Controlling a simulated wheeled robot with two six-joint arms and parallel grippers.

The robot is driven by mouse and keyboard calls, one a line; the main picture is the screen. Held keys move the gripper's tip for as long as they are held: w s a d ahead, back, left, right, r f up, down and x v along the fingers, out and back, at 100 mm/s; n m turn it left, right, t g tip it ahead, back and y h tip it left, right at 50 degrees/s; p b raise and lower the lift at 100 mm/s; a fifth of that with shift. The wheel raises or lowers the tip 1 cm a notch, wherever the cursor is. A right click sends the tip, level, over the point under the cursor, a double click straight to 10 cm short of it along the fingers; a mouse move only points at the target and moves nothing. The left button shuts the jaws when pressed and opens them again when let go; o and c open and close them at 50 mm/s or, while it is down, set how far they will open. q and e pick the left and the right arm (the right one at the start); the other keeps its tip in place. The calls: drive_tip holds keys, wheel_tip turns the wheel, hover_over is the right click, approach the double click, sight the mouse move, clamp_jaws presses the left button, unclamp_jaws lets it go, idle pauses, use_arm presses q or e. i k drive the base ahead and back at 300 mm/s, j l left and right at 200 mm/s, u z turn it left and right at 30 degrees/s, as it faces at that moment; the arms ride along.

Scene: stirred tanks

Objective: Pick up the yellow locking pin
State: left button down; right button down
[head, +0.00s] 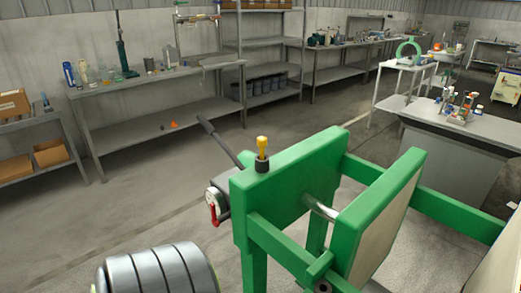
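The yellow locking pin (262,145) stands upright in a dark collar on the top edge of a green frame (285,180), near the frame's left end. Its yellow head shows; its lower part is hidden in the collar. Neither of my grippers shows in the head view.
A dark lever (218,140) rises left of the pin, above a grey housing with a red part (213,208). A ribbed grey cylinder (160,270) is at the lower left. A second green plate (382,215) stands right. Workbenches (150,85) line the back; floor between is mostly clear.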

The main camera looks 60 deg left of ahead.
sight(262, 141)
drive_tip(key=u, duration=1.85)
